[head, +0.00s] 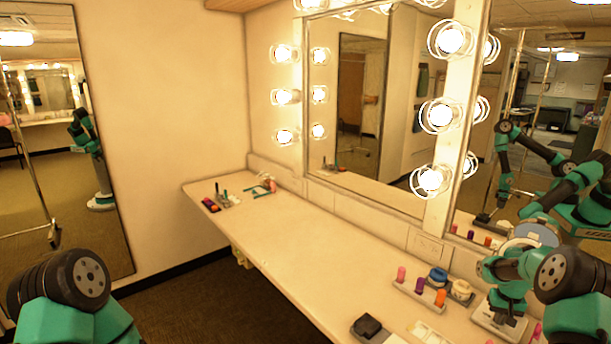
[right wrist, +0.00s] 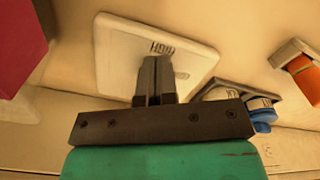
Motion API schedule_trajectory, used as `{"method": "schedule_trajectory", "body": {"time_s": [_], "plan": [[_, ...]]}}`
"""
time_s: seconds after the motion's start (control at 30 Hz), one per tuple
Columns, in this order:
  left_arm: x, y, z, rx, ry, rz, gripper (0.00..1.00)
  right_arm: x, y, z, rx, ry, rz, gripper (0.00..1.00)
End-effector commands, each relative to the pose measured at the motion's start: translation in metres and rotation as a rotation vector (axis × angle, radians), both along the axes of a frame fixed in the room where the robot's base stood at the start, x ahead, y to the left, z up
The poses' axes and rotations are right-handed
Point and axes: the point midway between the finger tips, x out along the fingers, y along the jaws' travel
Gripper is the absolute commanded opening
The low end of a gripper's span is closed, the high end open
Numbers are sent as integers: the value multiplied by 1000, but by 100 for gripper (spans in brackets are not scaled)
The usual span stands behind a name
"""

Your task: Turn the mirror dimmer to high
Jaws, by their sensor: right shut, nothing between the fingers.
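The dimmer is a pale plate (head: 484,319) on the counter at the right of the head view, partly behind my right gripper (head: 507,318). In the right wrist view the plate (right wrist: 205,45) fills the upper middle, with a dark HIGH label (right wrist: 162,48) that reads upside down. My right gripper (right wrist: 155,60) is shut and empty, its fingertips over the plate just beside the label. I cannot tell whether they touch it. The dimmer's knob or slider is not visible, perhaps behind the fingers. My left gripper is out of view; only part of that arm shows.
A small tray with pink (head: 401,274), purple (head: 419,286) and orange (head: 440,297) tubes stands left of the dimmer, beside a blue jar (head: 437,277) and a white jar (head: 460,288). A black case (head: 367,325) lies nearer. The counter's middle (head: 310,232) is clear. Mirror bulbs (head: 441,115) are lit.

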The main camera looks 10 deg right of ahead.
Motion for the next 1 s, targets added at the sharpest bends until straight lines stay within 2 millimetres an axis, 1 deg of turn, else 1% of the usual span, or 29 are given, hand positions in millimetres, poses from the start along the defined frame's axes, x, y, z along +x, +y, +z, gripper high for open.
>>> {"method": "schedule_trajectory", "body": {"time_s": [0.03, 0.67, 1.0], "plan": [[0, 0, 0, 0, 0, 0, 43, -3, 1, -13, 8, 9, 0, 0], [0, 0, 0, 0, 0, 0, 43, -5, -1, -14, 8, 11, -2, 0], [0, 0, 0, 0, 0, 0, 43, -9, -6, -14, 7, 11, -2, 0]]}}
